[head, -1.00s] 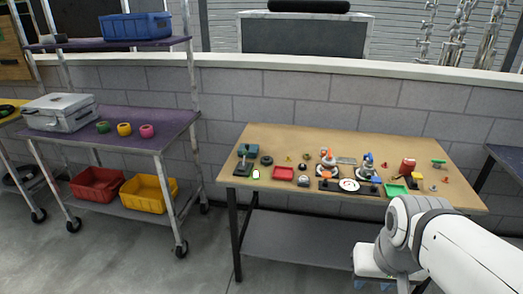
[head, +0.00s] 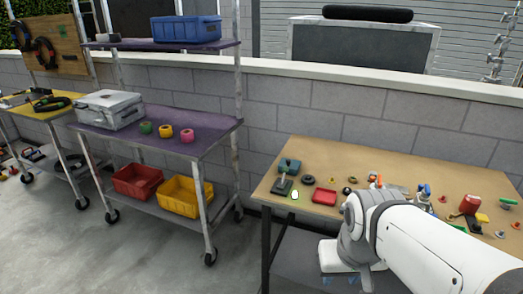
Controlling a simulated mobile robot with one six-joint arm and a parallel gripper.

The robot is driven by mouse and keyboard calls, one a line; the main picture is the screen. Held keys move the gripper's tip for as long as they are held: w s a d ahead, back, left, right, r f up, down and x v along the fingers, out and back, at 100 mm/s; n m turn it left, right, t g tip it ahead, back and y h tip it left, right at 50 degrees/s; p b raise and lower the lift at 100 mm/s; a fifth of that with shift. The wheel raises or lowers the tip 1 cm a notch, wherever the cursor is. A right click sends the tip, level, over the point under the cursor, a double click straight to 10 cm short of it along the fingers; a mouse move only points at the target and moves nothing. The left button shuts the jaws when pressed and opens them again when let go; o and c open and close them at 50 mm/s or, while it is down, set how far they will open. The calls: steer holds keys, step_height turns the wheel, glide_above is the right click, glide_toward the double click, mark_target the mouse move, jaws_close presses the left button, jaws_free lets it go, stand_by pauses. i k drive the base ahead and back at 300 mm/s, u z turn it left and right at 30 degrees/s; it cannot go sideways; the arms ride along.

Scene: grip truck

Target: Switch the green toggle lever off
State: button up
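In the head view, a wooden-topped table (head: 345,160) on the right holds several small devices. A teal-green device with a dark base (head: 287,168) stands at its left end. A small green piece (head: 508,201) sits at its right end. The pieces are too small to tell which is the green toggle lever, or how it is set. My white arm comes in from the lower right, covering the table's front middle. My gripper cannot be made out.
A red tray (head: 324,197), a black ring (head: 308,180) and a red device (head: 470,204) are on the table. Left of it stands a purple-shelved cart (head: 190,130) with a metal case (head: 109,109) and bins. A block wall runs behind; grey floor is clear at front left.

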mark_target(285, 169)
steer(key=u, duration=0.3)
steer(key=i, duration=1.45)
steer(key=z, duration=0.65)
